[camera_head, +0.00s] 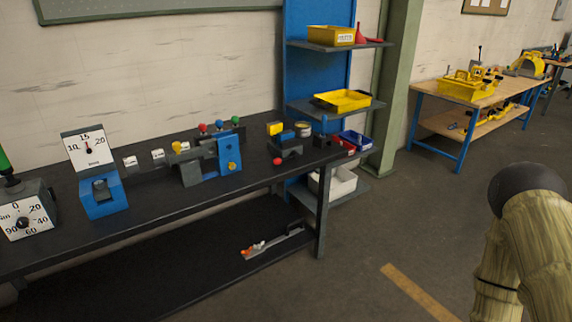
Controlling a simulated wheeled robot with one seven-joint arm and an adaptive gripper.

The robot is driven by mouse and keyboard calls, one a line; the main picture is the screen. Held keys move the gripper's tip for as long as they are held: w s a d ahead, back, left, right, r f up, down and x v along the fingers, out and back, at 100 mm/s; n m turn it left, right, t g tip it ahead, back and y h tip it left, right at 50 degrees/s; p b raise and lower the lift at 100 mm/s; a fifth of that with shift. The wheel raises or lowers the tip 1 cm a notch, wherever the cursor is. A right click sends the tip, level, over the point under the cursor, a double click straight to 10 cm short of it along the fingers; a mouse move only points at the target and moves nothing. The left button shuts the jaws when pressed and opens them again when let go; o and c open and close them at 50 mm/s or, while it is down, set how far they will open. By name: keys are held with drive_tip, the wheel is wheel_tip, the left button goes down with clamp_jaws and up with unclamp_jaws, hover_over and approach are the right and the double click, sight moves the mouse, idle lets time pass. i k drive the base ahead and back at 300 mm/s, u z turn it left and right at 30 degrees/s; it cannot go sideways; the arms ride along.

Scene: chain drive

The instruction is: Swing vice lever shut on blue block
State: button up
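A small dark vice-like fixture (288,151) stands on the right part of the black bench. A small blue block (287,135) shows at its top; I cannot tell whether it sits between jaws or behind them. A red ball (277,161) at the fixture's front left looks like the knob of a lever; the lever's arm is too small and dark to make out. My gripper is not in view; only parts of my arm show at the right edge, well away from the bench.
The black bench (140,214) also carries a blue unit with a yellow knob (231,157), red, blue and green knobs, a yellow block (275,128) and dial devices at left. Shelves with yellow bins (343,99) stand behind its right end. The floor in front is clear.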

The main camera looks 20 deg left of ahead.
sight(294, 154)
drive_tip(key=u, duration=0.6)
drive_tip(key=i, duration=0.6)
drive_tip(key=u, duration=0.45)
